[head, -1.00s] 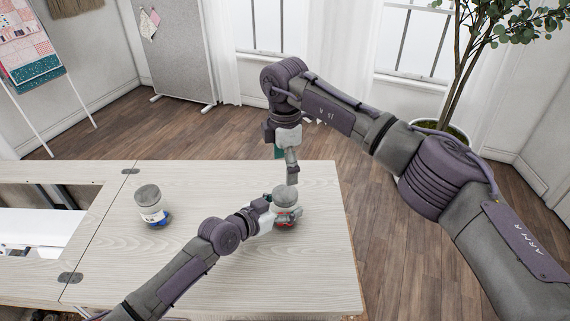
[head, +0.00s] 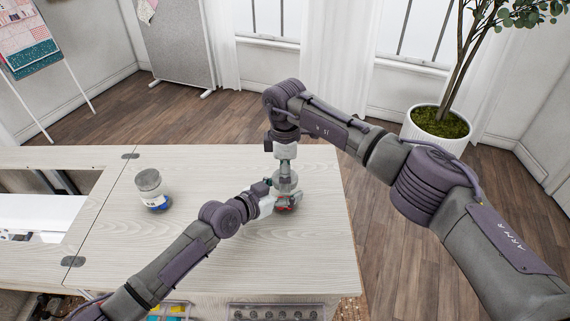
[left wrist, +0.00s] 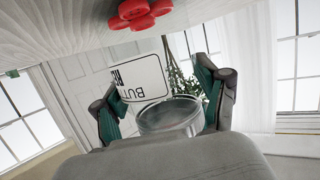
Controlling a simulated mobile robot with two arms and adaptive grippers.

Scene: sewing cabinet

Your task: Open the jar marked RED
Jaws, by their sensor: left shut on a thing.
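A clear jar with red contents (head: 286,208) stands near the right side of the table. My left gripper (head: 270,203) is shut on its side. In the left wrist view, the jar (left wrist: 140,80) is upside down in the picture between my left gripper's green fingertips (left wrist: 165,100). Part of its label shows "BUT"; the colour word is not readable. Red pieces (left wrist: 138,14) show beyond the label. My right gripper (head: 285,168) points down at the jar's top; its fingers are too small to read. Whether the lid is on the jar is unclear.
The table between the two jars is clear.

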